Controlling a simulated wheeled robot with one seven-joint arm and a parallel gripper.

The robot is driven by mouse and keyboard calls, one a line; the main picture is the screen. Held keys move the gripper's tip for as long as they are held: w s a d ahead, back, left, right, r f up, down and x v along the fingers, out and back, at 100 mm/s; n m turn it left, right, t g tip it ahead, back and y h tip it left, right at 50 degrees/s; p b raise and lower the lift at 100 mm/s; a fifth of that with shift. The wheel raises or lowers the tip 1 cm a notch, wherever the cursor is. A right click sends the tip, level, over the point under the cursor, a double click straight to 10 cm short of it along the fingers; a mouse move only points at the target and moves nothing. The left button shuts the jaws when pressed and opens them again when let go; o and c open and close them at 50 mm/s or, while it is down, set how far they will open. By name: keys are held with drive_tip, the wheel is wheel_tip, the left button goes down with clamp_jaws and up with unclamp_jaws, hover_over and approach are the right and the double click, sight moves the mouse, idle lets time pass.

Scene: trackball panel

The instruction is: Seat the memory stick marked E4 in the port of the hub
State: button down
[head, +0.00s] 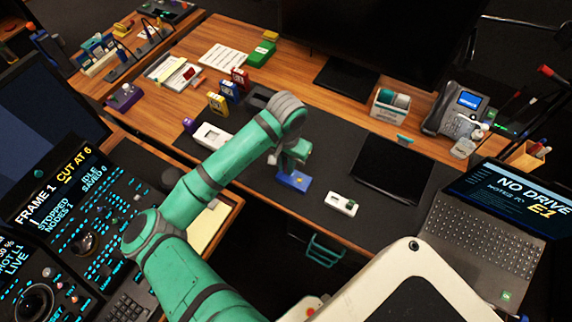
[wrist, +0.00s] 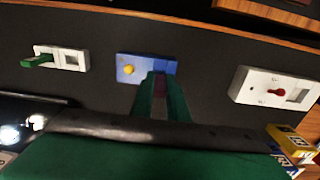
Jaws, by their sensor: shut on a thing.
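My gripper (head: 297,160) is shut on a small dark purplish thing (wrist: 160,84), mostly hidden by the fingers; no marking on it can be read. In the wrist view the fingertips (wrist: 160,76) are over the right end of a blue box with a yellow knob (wrist: 129,68). The blue box (head: 293,182) lies on the dark mat. Whether the held thing touches the box or is in it, I cannot tell. A white box with a green piece (head: 343,204) lies to its right in the head view. No label shows which box is the hub.
A white box with a red knob (wrist: 270,88) lies on the other side. Upright yellow (head: 217,103), blue (head: 229,91) and red (head: 240,77) blocks stand behind. A black tablet (head: 392,167) and a laptop (head: 490,230) reading "NO DRIVE" are at right.

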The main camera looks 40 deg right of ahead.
drive_tip(key=shift+f, duration=1.3)
idle(0.6)
drive_tip(key=c, duration=1.6)
unclamp_jaws()
drive_tip(key=shift+s, duration=0.1)
drive_tip(key=shift+c, duration=0.2)
wheel_tip(320, 180, up, 11)
drive_tip(key=shift+f, duration=0.1)
